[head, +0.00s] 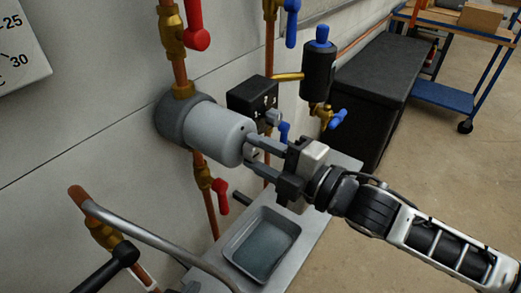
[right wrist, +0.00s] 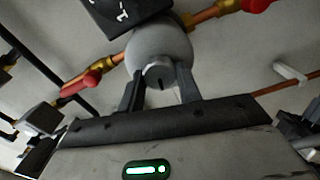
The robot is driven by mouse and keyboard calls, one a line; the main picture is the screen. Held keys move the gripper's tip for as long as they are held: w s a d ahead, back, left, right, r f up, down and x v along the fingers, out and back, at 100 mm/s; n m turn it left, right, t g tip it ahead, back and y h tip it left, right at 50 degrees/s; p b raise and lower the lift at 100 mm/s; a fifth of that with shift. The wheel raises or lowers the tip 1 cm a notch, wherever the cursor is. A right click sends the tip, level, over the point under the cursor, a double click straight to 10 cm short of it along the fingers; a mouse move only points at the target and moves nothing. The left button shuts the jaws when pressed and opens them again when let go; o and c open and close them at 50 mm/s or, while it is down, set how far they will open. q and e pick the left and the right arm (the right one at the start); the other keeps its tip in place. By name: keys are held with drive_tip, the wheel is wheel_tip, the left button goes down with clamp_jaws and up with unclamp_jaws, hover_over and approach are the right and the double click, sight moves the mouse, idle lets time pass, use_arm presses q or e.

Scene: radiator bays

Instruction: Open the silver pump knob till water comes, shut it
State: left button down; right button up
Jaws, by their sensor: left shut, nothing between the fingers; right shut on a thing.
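The silver pump knob (right wrist: 158,74) is a small round grey piece with a dark slot, on the end face of the grey pump (head: 215,132). The pump also shows in the right wrist view (right wrist: 160,42). My right gripper (head: 250,148) comes in from the right in the head view and is shut on the knob, one finger on each side. In the head view the fingers mostly hide the knob. No running water shows at the pump end. My left gripper is in neither view.
A grey tray (head: 262,243) sits on a bench below the pump. Copper pipes carry red-handled valves (head: 197,38) above and below it. A black box (head: 252,97) and a black cylinder with a blue cap (head: 318,68) are beyond. A blue cart (head: 443,95) stands far right.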

drive_tip(key=shift+n, duration=1)
drive_tip(key=shift+f+n, duration=0.1)
drive_tip(key=shift+n, duration=0.2)
drive_tip(key=o, duration=1)
drive_tip(key=shift+c, duration=0.2)
